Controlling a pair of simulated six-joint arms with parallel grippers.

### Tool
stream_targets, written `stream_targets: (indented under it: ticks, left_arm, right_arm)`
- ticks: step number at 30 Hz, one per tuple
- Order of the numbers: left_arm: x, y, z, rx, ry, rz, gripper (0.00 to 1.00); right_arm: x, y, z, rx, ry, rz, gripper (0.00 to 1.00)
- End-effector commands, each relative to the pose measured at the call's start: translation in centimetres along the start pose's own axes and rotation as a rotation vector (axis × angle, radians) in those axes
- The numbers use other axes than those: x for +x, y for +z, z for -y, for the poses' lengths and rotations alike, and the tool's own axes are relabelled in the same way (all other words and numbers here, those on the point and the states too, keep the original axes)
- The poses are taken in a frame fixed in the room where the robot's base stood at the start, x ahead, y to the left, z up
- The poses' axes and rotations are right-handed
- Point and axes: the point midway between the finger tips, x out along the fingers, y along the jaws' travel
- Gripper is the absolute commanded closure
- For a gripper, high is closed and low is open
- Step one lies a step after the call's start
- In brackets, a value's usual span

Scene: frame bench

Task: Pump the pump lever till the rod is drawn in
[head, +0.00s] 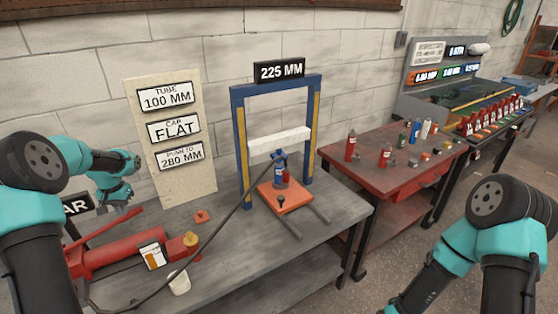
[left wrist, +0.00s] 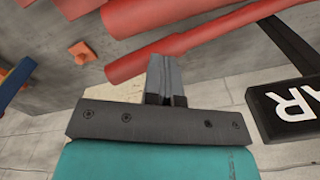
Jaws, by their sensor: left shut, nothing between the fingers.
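The red pump (head: 115,252) lies on the grey bench at the lower left. Its red pump lever (head: 108,223) slants up to the right; the lever also crosses the left wrist view (left wrist: 190,40). My left gripper (head: 119,207) is shut and empty beside the lever. In the left wrist view its fingertips (left wrist: 163,62) meet the lever's edge in the picture; I cannot tell whether they touch. A blue cylinder (head: 279,172) stands upright inside the blue press frame, under a white crossbar (head: 280,140). The rod is not clearly distinguishable. My right gripper is out of view.
A sign on the press frame (head: 240,150) reads "225 MM" (head: 279,70). A board (head: 193,105) reads tube 100 mm, cap flat and 280 mm. A black hose (head: 222,200) runs from pump to cylinder. A red table (head: 395,155) with bottles stands right.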

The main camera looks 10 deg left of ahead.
Motion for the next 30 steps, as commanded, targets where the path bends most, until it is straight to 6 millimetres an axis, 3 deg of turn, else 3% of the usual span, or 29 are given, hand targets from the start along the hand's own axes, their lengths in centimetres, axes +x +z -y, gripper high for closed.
stream_targets:
  ticks: [9,30]
  left_arm:
    - [-3.0,0.0,-0.1,0.002,0.0,0.0,1.0]
    - [-3.0,0.0,-0.1,0.002,0.0,0.0,1.0]
  right_arm:
    - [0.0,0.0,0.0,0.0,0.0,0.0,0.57]
    - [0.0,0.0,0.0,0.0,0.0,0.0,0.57]
